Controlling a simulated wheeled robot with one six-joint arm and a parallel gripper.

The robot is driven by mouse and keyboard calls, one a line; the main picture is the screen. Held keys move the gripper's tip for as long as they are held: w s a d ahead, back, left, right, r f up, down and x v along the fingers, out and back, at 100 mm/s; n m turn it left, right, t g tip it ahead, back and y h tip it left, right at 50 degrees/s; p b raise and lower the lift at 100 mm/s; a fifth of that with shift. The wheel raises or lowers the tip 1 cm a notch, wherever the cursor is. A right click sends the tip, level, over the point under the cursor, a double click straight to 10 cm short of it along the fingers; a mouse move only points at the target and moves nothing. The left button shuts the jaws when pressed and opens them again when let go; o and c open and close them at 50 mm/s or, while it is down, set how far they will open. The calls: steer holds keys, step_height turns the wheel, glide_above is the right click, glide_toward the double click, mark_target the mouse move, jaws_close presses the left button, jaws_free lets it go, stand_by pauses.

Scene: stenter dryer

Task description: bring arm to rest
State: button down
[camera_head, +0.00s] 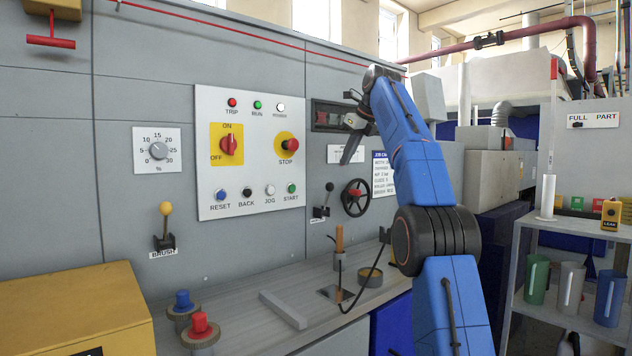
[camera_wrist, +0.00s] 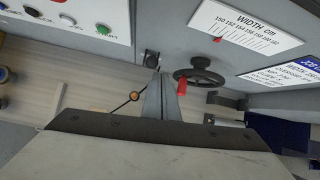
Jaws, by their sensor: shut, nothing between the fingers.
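My blue arm reaches up in front of the grey machine panel in the head view. My gripper (camera_head: 352,148) hangs at its end, fingers together and empty, pointing down in front of the panel. In the wrist view my gripper (camera_wrist: 168,98) shows as two grey fingers closed against each other, with nothing between them. Behind the fingertips are the black handwheel (camera_wrist: 200,77) with a red handle and a small lever (camera_wrist: 151,60). The fingers appear apart from both.
The control panel (camera_head: 250,205) carries a red switch, a stop button and several small buttons. Below is a ledge (camera_head: 240,290) with red and blue knobs and a wooden-handled tool (camera_head: 339,240) on a cord. A yellow box (camera_head: 75,310) stands at left, a shelf (camera_head: 560,320) with cups at right.

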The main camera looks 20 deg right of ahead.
steer(key=s+a+f+n, duration=0.4)
steer(key=s+n, duration=0.1)
steer(key=s, duration=0.3)
steer(key=s+a+f+n+g+h, duration=0.1)
steer(key=s+a+f+n, duration=0.35)
steer(key=s, duration=0.35)
steer(key=s+a+f+n, duration=0.3)
steer(key=s+f+n, duration=0.25)
steer(key=s, duration=0.25)
steer(key=s+a+f+n, duration=0.1)
steer(key=s+f+n, duration=0.6)
steer(key=s+f, duration=0.7)
steer(key=s+a+f+n+g+h, duration=0.1)
steer(key=s+a+f+n, duration=0.1)
steer(key=s+f+n, duration=0.6)
steer(key=s+f, duration=0.7)
steer(key=f, duration=0.4)
steer(key=shift+n, duration=0.3)
